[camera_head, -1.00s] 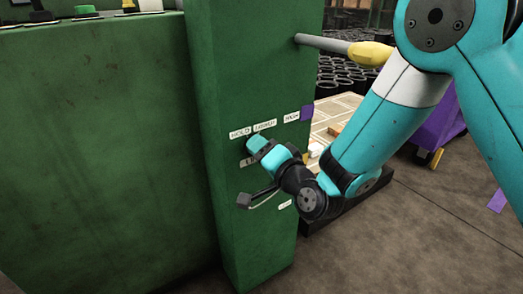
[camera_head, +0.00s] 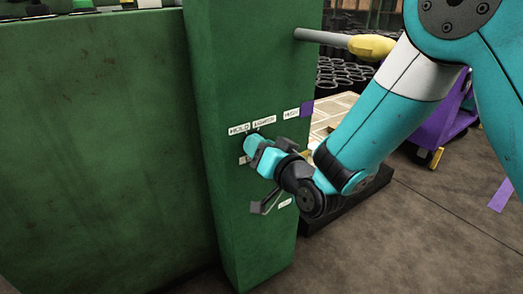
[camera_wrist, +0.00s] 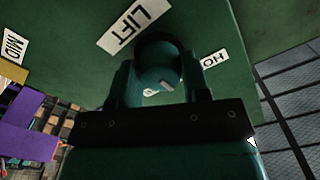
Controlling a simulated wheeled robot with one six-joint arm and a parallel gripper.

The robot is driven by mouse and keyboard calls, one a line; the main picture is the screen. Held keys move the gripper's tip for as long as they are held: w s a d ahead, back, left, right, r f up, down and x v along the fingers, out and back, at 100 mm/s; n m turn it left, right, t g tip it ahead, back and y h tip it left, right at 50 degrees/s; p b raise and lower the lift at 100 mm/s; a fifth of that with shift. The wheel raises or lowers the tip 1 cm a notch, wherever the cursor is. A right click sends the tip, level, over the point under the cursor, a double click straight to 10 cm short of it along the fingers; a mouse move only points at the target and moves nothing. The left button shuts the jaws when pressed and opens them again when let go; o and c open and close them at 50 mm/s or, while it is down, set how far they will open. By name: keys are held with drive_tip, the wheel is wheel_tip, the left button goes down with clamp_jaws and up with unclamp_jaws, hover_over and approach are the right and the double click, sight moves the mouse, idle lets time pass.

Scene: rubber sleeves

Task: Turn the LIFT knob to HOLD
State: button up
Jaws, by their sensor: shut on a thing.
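The LIFT knob (camera_wrist: 158,66) is a dark round knob on the green column. A short pale mark on it faces down and slightly right in the wrist view, not straight at the label reading "HO" (camera_wrist: 214,59). The LIFT label (camera_wrist: 135,25) is above the knob there. My gripper (camera_wrist: 160,82) is shut on the knob, one finger on each side. In the head view my gripper (camera_head: 250,144) is against the column just below the HOLD label (camera_head: 239,129) and hides the knob. Another small label (camera_wrist: 150,92) is mostly hidden.
The green column (camera_head: 255,70) carries a grey bar with a yellow grip (camera_head: 371,47) at upper right. A purple tag (camera_head: 307,108) sits by the HIGH label (camera_head: 291,114). A purple cart (camera_head: 440,130) stands at right. The floor (camera_head: 430,235) at lower right is mostly clear.

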drive_tip(key=shift+f+n+b, duration=0.1)
drive_tip(key=shift+n+b, duration=1.5)
drive_tip(key=shift+n, duration=1.1)
drive_tip(key=o, duration=0.9)
drive_tip(key=shift+s, duration=0.1)
